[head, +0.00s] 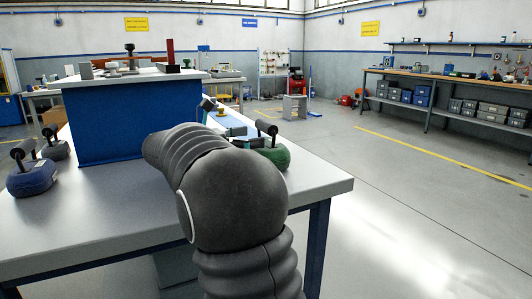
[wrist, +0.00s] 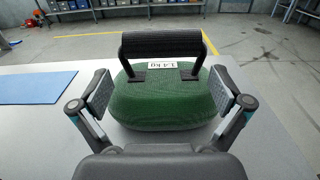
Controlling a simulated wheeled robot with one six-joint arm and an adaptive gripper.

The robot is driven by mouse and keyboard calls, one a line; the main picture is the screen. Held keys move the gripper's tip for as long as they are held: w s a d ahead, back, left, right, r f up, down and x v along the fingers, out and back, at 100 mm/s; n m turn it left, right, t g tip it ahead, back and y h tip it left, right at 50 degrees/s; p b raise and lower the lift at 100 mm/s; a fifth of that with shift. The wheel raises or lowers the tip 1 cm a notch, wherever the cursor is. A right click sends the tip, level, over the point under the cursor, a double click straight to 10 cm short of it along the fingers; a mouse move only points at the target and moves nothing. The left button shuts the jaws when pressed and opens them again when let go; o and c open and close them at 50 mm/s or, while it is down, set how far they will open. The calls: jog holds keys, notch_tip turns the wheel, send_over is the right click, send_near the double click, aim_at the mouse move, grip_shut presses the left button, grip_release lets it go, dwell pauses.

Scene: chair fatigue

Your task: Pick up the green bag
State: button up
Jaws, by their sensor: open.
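The green bag (wrist: 165,98) sits on the grey table (wrist: 262,135) in the wrist view, with a black handle (wrist: 163,45) on top and a label reading 1.4 kg. In the head view the green bag (head: 277,154) shows at the table's right side, partly hidden by my arm. My gripper (wrist: 163,92) is open, with one finger on each side of the bag. Whether either finger touches it I cannot tell. In the head view my arm hides most of the gripper.
A blue box-like stand (head: 130,120) with a grey top rises behind. A blue mat (wrist: 38,87) lies left of the green bag. The table's right edge is close to the bag.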

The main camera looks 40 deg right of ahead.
aim_at(266, 131)
jog(key=x, duration=0.4)
jog(key=shift+s+r, duration=0.15)
jog(key=shift+r, duration=0.15)
jog(key=c, duration=1.5)
jog(key=shift+r, duration=0.1)
jog(key=shift+c, duration=1)
jog(key=shift+r, duration=0.1)
